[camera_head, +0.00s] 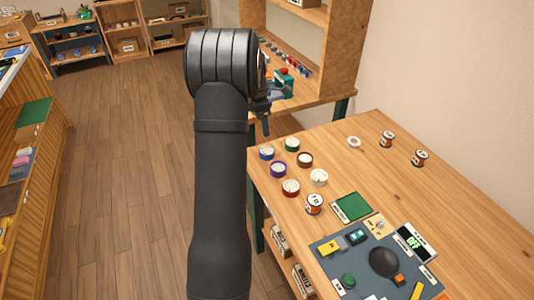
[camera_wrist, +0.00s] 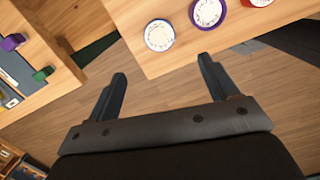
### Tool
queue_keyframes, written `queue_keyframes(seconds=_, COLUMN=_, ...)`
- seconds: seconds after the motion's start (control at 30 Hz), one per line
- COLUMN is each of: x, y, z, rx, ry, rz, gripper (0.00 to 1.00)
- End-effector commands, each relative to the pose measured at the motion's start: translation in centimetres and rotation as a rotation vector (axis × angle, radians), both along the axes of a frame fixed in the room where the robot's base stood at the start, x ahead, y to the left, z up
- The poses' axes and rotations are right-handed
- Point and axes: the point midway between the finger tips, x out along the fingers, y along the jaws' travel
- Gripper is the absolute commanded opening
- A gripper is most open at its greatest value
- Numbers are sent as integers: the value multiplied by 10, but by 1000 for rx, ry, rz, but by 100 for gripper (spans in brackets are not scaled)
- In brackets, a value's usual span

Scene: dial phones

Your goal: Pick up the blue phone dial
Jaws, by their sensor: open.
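The blue phone dial (camera_head: 266,153) is a round white-faced disc with a blue rim. It lies near the left edge of the wooden table, at the far-left end of a cluster of dials. In the wrist view the blue dial (camera_wrist: 159,35) lies beyond and roughly between my fingertips, apart from them. My gripper (camera_wrist: 163,68) is open and empty, over the floor just off the table edge. In the head view my gripper (camera_head: 264,112) is partly hidden behind my arm.
Beside it lie a purple dial (camera_head: 278,169), a green dial (camera_head: 292,145) and a red dial (camera_head: 291,187), with others near. A shelf unit (camera_head: 310,85) with small items stands behind my gripper. The table's right side is mostly clear.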

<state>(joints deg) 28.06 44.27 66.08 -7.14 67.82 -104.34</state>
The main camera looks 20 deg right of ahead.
Motion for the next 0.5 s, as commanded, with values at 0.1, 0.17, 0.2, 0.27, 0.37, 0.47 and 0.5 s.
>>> queue_keyframes(seconds=0.1, x=-1, y=-3, z=-28, rx=2, ry=4, rz=-1, gripper=79)
queue_keyframes(seconds=0.17, x=-2, y=-5, z=-42, rx=2, ry=4, rz=-1, gripper=79)
queue_keyframes(seconds=0.2, x=-2, y=-6, z=-50, rx=2, ry=3, rz=-2, gripper=79)
queue_keyframes(seconds=0.27, x=-2, y=-7, z=-61, rx=2, ry=3, rz=-2, gripper=79)
queue_keyframes(seconds=0.37, x=-2, y=-9, z=-75, rx=0, ry=2, rz=-2, gripper=79)
queue_keyframes(seconds=0.47, x=-2, y=-10, z=-83, rx=0, ry=0, rz=-2, gripper=79)
queue_keyframes(seconds=0.5, x=-2, y=-10, z=-85, rx=0, ry=0, rz=-2, gripper=79)
